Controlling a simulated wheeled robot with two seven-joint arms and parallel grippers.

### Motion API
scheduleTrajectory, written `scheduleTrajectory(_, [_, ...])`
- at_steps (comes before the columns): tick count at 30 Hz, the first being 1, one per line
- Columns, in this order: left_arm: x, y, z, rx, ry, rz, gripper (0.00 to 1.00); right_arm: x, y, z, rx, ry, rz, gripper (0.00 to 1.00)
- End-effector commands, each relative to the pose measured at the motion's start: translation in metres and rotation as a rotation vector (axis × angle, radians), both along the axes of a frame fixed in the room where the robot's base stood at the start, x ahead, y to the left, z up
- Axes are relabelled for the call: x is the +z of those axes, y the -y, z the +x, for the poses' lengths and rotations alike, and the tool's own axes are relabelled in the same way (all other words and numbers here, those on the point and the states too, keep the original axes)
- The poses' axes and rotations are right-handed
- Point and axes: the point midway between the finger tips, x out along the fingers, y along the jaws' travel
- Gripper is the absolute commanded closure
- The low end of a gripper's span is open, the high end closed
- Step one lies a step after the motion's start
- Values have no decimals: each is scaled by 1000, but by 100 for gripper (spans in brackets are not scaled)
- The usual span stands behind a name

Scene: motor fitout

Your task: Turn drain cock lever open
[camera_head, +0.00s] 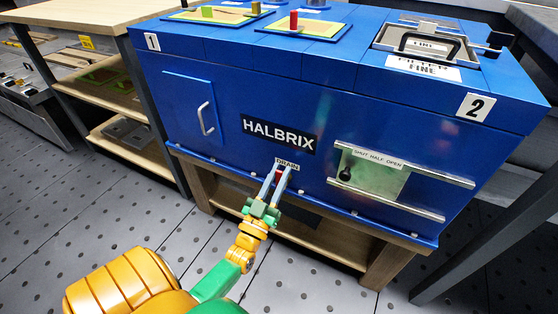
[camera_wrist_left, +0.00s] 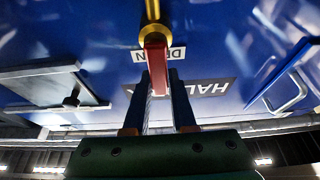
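The drain cock shows in the left wrist view as a brass stem (camera_wrist_left: 152,22) with a red lever (camera_wrist_left: 157,68) on its end. The lever points toward my left gripper (camera_wrist_left: 158,82), and its end lies between the fingertips. The fingers stand apart by about the lever's width; I cannot tell whether they press on it. In the head view my left gripper (camera_head: 281,168) reaches to the front of the blue Halbrix housing (camera_head: 230,115), just below the DRAIN label (camera_head: 287,164). The fingers hide most of the lever there. My right gripper is out of view.
Right of the drain is a greenish window panel (camera_head: 375,178) with a black knob and two metal rails (camera_head: 405,163). A small door with a handle (camera_head: 205,118) is at the left. The housing stands on a wooden bench (camera_head: 390,265). The floor in front is clear.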

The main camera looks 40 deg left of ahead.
Motion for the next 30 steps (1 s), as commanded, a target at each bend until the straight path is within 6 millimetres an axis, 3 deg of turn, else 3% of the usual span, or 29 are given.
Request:
scheduleTrajectory(1, [0,0,0,0,-1,0,62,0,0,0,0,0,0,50])
scheduleTrajectory(3, [0,0,0,0,-1,0,48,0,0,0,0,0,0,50])
scheduleTrajectory(12, [-1,0,-2,1,0,2,48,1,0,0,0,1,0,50])
scheduleTrajectory(22, [-25,14,-57,1,-4,1,48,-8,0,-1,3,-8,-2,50])
scheduleTrajectory(30, [-27,16,-64,0,0,1,48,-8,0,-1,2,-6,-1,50])
